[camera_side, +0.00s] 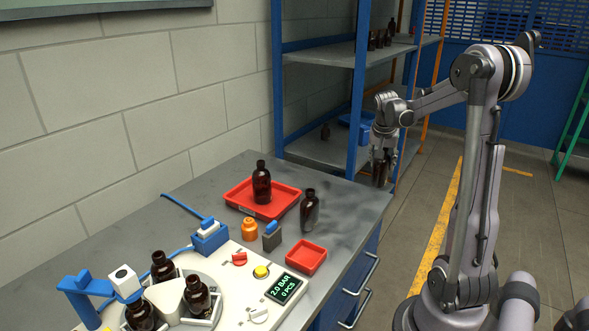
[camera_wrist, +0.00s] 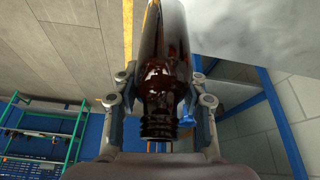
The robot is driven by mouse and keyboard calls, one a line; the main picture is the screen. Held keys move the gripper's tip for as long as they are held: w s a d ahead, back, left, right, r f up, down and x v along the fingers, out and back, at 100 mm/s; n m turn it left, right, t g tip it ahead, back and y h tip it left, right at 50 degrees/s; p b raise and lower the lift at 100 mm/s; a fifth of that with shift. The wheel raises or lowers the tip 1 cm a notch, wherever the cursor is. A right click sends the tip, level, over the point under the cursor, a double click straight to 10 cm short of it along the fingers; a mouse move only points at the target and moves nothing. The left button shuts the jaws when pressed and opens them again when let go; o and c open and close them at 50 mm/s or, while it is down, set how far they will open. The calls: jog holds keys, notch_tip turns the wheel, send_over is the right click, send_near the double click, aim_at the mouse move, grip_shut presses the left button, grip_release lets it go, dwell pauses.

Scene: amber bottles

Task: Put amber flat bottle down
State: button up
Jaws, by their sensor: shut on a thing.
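My gripper (camera_side: 384,152) is shut on an amber flat bottle (camera_side: 379,170) and holds it upright in the air, beside the right end of the grey workbench (camera_side: 345,205). In the wrist view, the bottle (camera_wrist: 161,85) sits between the two fingers of my gripper (camera_wrist: 160,100), with its threaded neck toward the camera. The bottle's far end is cut off at the top of that view.
A red tray (camera_side: 238,203) on the bench carries an amber bottle (camera_side: 261,183). Another dark bottle (camera_side: 309,212) stands right of it. A small red bin (camera_side: 305,258) and a machine with several bottles are nearer. A blue-framed shelf (camera_side: 330,54) stands behind.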

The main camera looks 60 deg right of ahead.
jog(key=shift+s+a, duration=0.25)
jog(key=shift+w+a+f, duration=0.15)
jog(key=shift+w+f, duration=0.15)
jog(key=shift+w+a+f, duration=0.4)
jog(key=shift+w+f, duration=1.35)
jog(key=shift+w+a+f, duration=0.45)
jog(key=shift+w+f, duration=1.3)
jog(key=shift+w+a+f, duration=0.4)
jog(key=shift+w+f, duration=1.35)
jog(key=o, duration=1.3)
jog(key=shift+f, duration=0.15)
jog(key=shift+c, duration=0.2)
